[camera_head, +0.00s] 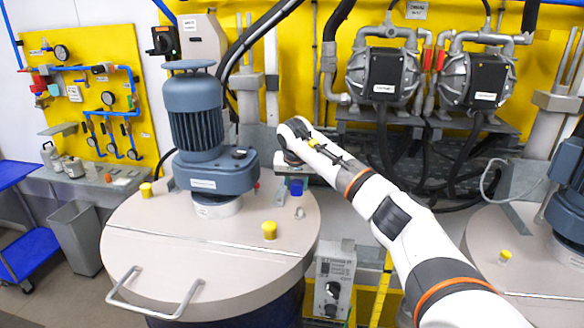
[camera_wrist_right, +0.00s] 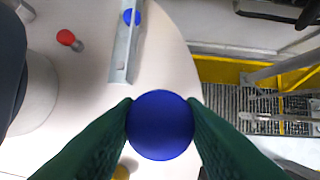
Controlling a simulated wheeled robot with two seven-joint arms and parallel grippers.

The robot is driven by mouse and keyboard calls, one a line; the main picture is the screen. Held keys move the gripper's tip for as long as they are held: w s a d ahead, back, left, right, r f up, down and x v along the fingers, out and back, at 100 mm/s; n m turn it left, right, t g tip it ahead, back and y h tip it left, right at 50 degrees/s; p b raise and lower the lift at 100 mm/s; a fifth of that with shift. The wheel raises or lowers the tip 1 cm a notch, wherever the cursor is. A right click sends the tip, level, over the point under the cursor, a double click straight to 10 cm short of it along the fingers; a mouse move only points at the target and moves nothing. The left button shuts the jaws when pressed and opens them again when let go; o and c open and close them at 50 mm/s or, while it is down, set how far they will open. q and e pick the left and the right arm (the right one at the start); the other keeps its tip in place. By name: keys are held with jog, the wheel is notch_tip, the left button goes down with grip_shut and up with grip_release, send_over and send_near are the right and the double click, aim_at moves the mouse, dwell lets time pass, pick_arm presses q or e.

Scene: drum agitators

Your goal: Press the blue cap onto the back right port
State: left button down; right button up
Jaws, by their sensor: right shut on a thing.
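My right gripper (camera_wrist_right: 160,115) is shut on the blue cap (camera_wrist_right: 160,125), which sits between its green fingertips with its round face towards the wrist camera. In the head view, a blue cap (camera_head: 298,186) shows at the end of my right arm, above the right part of the drum lid (camera_head: 150,235). A small bare stub (camera_head: 299,212) stands on the lid just below it. I cannot tell whether the held cap touches a port, as the cap hides what lies under it. My left gripper is not in view.
A blue motor (camera_head: 197,125) stands on the lid, close left of my right gripper. Yellow caps (camera_head: 269,229) sit on the lid. In the wrist view, a grey bar (camera_wrist_right: 126,48), another blue piece (camera_wrist_right: 131,17) and a red cap (camera_wrist_right: 67,38) lie beyond the held cap.

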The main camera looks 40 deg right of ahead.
aim_at(300, 194)
jog(key=shift+w+d, duration=0.15)
jog(key=shift+d, duration=0.5)
jog(key=shift+s+f+b, duration=0.25)
jog(key=shift+f+b, duration=0.15)
jog(key=shift+b, duration=0.2)
notch_tip(300, 194, down, 2)
jog(key=shift+f+b, duration=0.2)
jog(key=shift+b, duration=1)
jog(key=shift+w+f+b, duration=0.1)
jog(key=shift+f+b, duration=0.5)
jog(key=shift+r, duration=0.1)
jog(key=shift+f, duration=0.35)
jog(key=shift+p, duration=0.4)
